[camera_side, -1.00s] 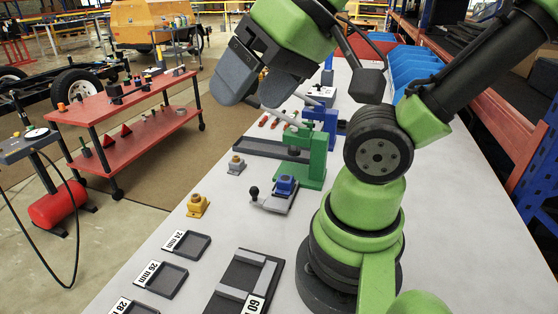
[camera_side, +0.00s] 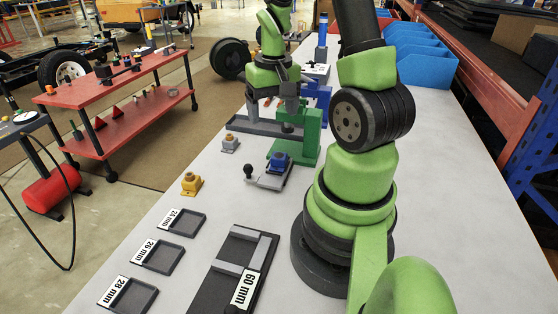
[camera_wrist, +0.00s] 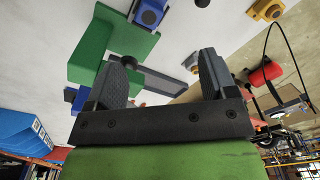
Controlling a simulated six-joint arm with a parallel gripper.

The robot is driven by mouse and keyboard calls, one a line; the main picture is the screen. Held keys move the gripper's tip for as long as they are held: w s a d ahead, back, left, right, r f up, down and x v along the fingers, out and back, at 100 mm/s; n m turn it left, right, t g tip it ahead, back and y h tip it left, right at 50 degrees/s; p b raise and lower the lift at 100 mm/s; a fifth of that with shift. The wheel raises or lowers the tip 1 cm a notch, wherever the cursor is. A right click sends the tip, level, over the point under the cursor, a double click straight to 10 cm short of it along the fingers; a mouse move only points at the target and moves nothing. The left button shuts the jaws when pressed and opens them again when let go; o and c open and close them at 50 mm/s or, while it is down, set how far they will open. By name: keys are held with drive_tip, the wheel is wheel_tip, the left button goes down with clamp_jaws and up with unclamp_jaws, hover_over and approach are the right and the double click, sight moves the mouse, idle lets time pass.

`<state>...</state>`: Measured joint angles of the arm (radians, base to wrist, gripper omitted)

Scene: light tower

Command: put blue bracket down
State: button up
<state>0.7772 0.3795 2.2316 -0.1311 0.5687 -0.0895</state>
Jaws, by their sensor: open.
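The blue bracket (camera_side: 279,160) sits on the small grey fixture (camera_side: 268,178) with a black knob, in front of the green press (camera_side: 310,137). It also shows at the top of the wrist view (camera_wrist: 149,13), beyond the fingers. My gripper (camera_wrist: 165,76) is open, its two grey fingers wide apart with nothing held between them. In the side view my wrist is at the far side of the press, with the fingers hard to make out there.
A yellow bracket (camera_side: 191,183) and a grey bracket (camera_side: 230,143) stand on the table. A long dark tray (camera_side: 255,127) lies by the press. Labelled trays, including the 26 mm tray (camera_side: 160,256), and a 60 mm holder (camera_side: 240,270) lie nearer. Blue bins (camera_side: 427,67) stand at the back right.

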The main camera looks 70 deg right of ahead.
hover_over(279, 155)
wheel_tip(279, 155, down, 6)
drive_tip(key=shift+a+r, duration=0.15)
drive_tip(key=shift+r, duration=0.1)
drive_tip(key=shift+f, duration=3.05)
drive_tip(key=c, duration=1.2)
drive_tip(key=shift+o, duration=0.2)
drive_tip(key=shift+r, duration=0.1)
